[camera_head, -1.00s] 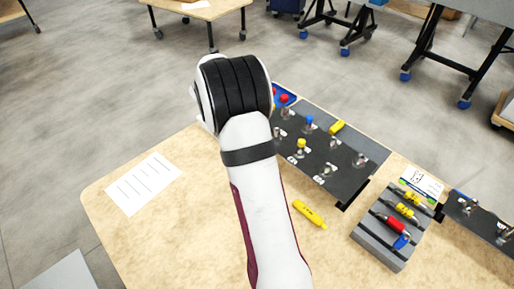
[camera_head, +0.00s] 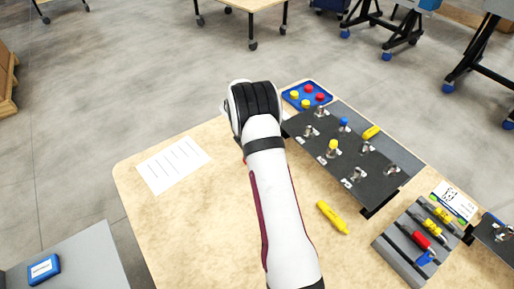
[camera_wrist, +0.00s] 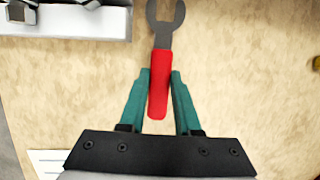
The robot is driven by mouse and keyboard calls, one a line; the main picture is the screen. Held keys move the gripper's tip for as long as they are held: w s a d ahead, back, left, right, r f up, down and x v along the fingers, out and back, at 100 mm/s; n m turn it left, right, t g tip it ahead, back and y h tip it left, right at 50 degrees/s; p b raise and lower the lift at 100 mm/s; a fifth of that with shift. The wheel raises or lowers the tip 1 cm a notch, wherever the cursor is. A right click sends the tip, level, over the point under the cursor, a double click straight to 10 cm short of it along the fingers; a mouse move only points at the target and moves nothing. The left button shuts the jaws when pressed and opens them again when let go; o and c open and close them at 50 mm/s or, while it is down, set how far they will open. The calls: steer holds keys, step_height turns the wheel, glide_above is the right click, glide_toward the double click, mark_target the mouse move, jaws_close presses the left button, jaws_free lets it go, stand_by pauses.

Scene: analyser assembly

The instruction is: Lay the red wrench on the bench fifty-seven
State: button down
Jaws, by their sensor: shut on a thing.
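My gripper (camera_wrist: 160,75) is shut on the red handle of a wrench (camera_wrist: 158,98) in the wrist view. The wrench's grey open-ended head points away from the jaws, over a light wooden surface. Whether the wrench touches that surface cannot be told. In the head view my arm hides the gripper and most of what lies under it. The wooden bench (camera_head: 180,235) fills the middle of that view. No bench number is legible.
A printed sheet (camera_head: 173,165) lies at the bench's left. A black board with pegs (camera_head: 325,160), a blue tray (camera_head: 290,95), a yellow marker (camera_head: 332,217) and a grey tool rack (camera_head: 395,258) stand right of my arm. A blue case (camera_head: 44,269) lies on a grey surface, lower left.

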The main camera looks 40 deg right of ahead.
steer(key=shift+f, duration=0.35)
stand_by(0.4)
steer(key=c, duration=0.5)
jaws_free()
steer(key=shift+c, duration=0.2)
